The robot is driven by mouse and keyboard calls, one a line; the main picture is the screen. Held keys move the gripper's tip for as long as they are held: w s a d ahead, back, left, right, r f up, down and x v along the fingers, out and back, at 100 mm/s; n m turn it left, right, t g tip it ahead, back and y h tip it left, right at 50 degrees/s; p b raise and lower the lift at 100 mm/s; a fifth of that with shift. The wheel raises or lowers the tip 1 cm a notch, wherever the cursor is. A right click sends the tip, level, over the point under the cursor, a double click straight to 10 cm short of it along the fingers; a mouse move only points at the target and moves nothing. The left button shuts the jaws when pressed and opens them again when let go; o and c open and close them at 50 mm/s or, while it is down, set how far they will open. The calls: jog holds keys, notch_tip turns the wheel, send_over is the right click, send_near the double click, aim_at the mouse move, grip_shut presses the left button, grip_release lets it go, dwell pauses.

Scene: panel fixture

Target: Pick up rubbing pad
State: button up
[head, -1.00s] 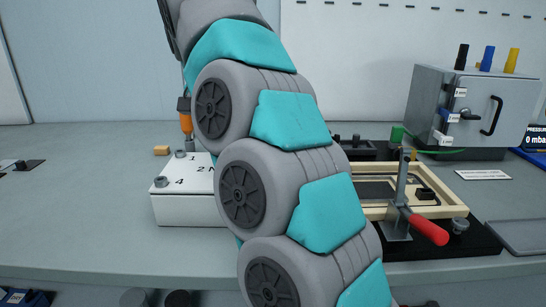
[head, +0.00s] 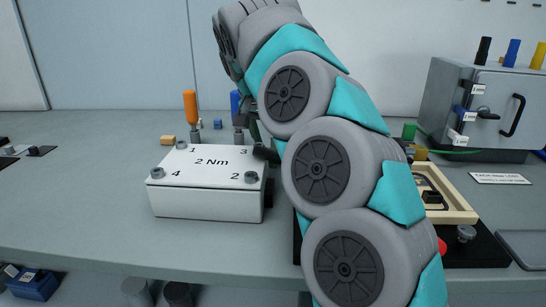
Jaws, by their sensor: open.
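I cannot make out the rubbing pad for certain. A small tan block (head: 167,140) lies on the bench behind the white box, and a small green block (head: 409,131) stands right of my arm; I cannot tell whether either is the pad. My arm crosses the middle of the head view and hides part of the bench. My gripper is hidden behind it, so its place relative to the pad does not show.
The white box (head: 208,204) marked 2 Nm stands left of my arm. Orange (head: 190,107) and blue (head: 235,103) handled tools stand behind it. The bench's left (head: 80,200) is mostly clear.

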aim_at(272, 149)
jog(key=shift+x, duration=1.6)
jog(key=shift+s+f, duration=0.1)
jog(key=shift+s, duration=0.05)
jog(key=shift+c, duration=0.2)
grip_shut()
